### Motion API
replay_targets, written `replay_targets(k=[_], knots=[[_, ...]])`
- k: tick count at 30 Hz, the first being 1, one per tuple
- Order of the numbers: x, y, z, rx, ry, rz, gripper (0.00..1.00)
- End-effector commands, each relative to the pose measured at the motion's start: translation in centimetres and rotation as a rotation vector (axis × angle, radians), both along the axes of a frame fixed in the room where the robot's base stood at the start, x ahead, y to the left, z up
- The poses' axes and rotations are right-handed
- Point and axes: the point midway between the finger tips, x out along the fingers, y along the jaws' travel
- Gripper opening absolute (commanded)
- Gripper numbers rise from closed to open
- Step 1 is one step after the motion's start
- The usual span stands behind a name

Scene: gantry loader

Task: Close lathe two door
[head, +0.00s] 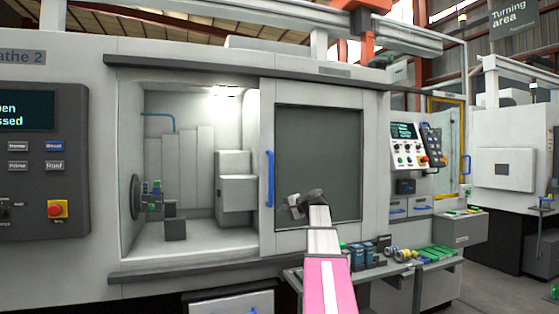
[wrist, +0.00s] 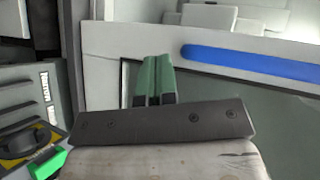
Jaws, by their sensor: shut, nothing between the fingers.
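The lathe two door (head: 318,240) is a white sliding panel with a large dark window (head: 318,150). It stands slid to the right, so the lathe's lit chamber (head: 185,160) is open on the left. A blue vertical handle (head: 270,180) is on the door's left edge. My gripper (head: 296,205) is in front of the window, to the right of the handle and apart from it in the picture. In the wrist view my gripper's green fingers (wrist: 153,80) are together and empty. The blue handle (wrist: 250,62) lies beyond them, to the upper right.
A control panel (head: 40,160) with a screen and buttons is at the left. A shelf (head: 300,275) with blue, yellow and green parts stands low at the right, below my arm. Another control panel (head: 408,145) is further right. Floor shows at the far right.

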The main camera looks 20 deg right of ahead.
Motion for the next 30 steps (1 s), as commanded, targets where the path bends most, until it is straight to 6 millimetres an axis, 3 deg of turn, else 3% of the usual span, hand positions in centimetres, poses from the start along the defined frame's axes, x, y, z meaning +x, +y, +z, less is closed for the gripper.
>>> replay_targets(k=[1,6,9,12,15,20,30], knots=[[0.2,-1.9,3.4,0.034,-0.036,-0.017,0.00],[-1.1,-6.3,12.9,0.149,-0.146,-0.046,0.00],[-2.2,-8.2,17.3,0.201,-0.196,-0.053,0.00],[-3.1,-9.4,20.3,0.236,-0.231,-0.055,0.00],[-3.6,-10.0,21.9,0.255,-0.249,-0.055,0.00],[-3.2,-9.7,22.4,0.264,-0.256,-0.053,0.00],[1.7,-6.8,22.4,0.262,-0.255,-0.052,0.00]])
